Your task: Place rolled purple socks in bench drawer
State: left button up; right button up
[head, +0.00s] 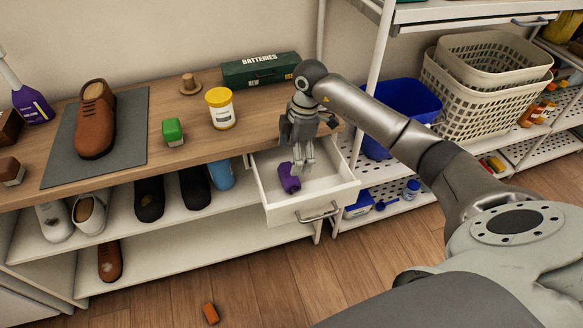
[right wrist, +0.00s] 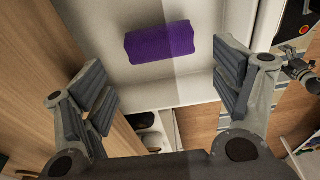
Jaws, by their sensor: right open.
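The rolled purple socks (head: 289,178) lie on the floor of the open white bench drawer (head: 340,196), towards its left side. They also show in the right wrist view (right wrist: 160,42), apart from the fingers. My right gripper (head: 298,165) is above the drawer, beside and over the socks in the head view. In the right wrist view its two fingers (right wrist: 165,90) are spread wide with nothing between them. The drawer is pulled out from under the bench top, with its handle (head: 318,212) at the front. My left gripper does not show.
The wooden bench top (head: 260,125) holds a yellow-lidded tub (head: 220,108), a green box (head: 260,69), a green-topped block (head: 173,132) and a brown shoe (head: 95,118) on a grey mat. Shoes fill the shelf below. A metal rack with baskets (head: 480,75) stands at right.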

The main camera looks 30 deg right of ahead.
jog(key=shift+s+d+r, duration=0.1)
jog(key=shift+d+r, duration=0.05)
jog(key=shift+r, duration=0.9)
jog(key=shift+d+r, duration=0.15)
jog(key=shift+r, duration=0.9)
